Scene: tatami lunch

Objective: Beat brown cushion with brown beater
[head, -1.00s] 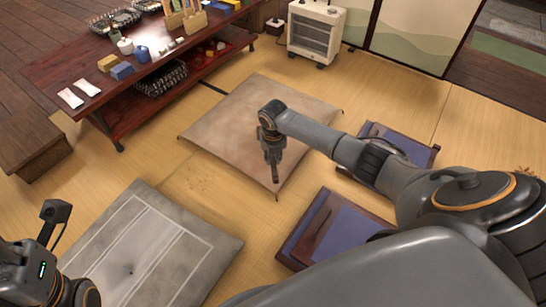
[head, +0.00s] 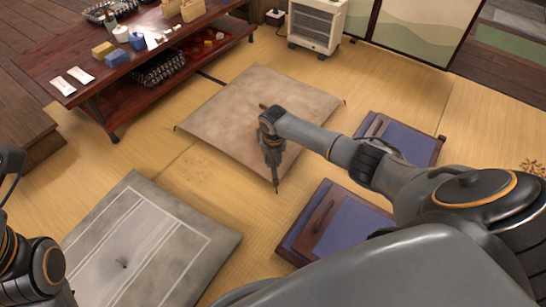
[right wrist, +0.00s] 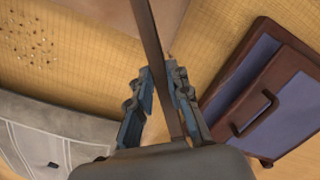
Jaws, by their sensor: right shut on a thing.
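The brown cushion (head: 225,112) lies flat on the tatami in the middle of the head view; its edge also shows at the top of the right wrist view (right wrist: 100,12). My right gripper (head: 273,165) points down over the cushion's near right part. In the right wrist view its fingers (right wrist: 158,92) are shut on a long brown shaft (right wrist: 150,35), the brown beater's handle. The beater's head is out of that view, and my arm hides most of the beater in the head view. My left gripper (head: 10,165) is partly cut off at the left edge.
A grey cushion (head: 190,225) lies at the lower left. Two trays with blue tops, the nearer (head: 352,225) and the farther (head: 405,140), lie right of the cushion. A low table (head: 70,60) and a heater (head: 318,22) stand behind. Crumbs dot the mat (head: 190,180).

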